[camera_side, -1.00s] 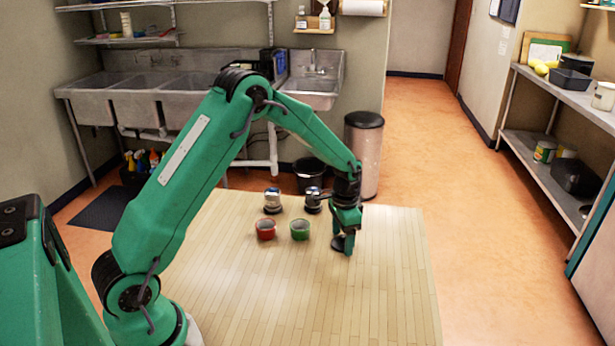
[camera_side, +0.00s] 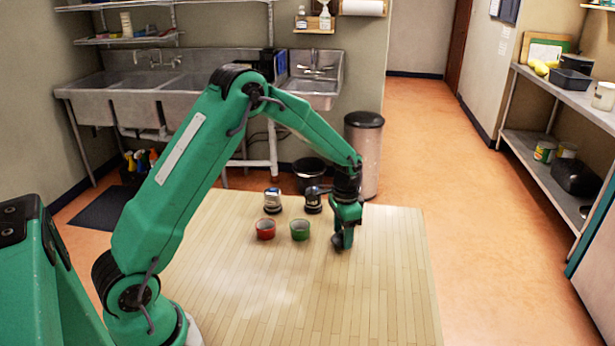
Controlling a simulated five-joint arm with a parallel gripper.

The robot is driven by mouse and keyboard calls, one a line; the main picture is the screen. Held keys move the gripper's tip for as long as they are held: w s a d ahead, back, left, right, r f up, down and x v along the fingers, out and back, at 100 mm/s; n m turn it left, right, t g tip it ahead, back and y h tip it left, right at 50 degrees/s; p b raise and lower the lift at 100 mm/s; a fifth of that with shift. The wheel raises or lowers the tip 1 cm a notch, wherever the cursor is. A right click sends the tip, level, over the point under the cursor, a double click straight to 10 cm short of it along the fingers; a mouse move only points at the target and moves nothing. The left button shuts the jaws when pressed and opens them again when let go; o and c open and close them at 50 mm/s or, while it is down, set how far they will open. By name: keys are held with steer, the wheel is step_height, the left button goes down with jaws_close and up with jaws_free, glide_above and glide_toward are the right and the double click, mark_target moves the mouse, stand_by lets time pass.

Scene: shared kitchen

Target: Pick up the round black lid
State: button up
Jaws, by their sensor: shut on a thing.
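The round black lid (camera_side: 337,241) is at the tips of my gripper (camera_side: 343,239), over the right part of the wooden table. My gripper points down and is shut on the lid. The lid looks tilted, and the fingers hide part of it. I cannot tell clearly how far it is above the table top.
A red cup (camera_side: 265,230) and a green cup (camera_side: 300,230) stand left of my gripper. Two small jars (camera_side: 272,201) (camera_side: 313,201) stand behind them. The wooden table (camera_side: 290,300) is clear in front and to the right.

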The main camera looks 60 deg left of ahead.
step_height(320, 180, up, 3)
steer(key=shift+f, duration=0.2)
steer(key=s+d+r, duration=0.4)
steer(key=d+r, duration=0.3)
steer(key=d, duration=0.3)
steer(key=shift+s+d, duration=0.35)
steer(key=shift+s, duration=0.05)
steer(key=shift+a, duration=0.15)
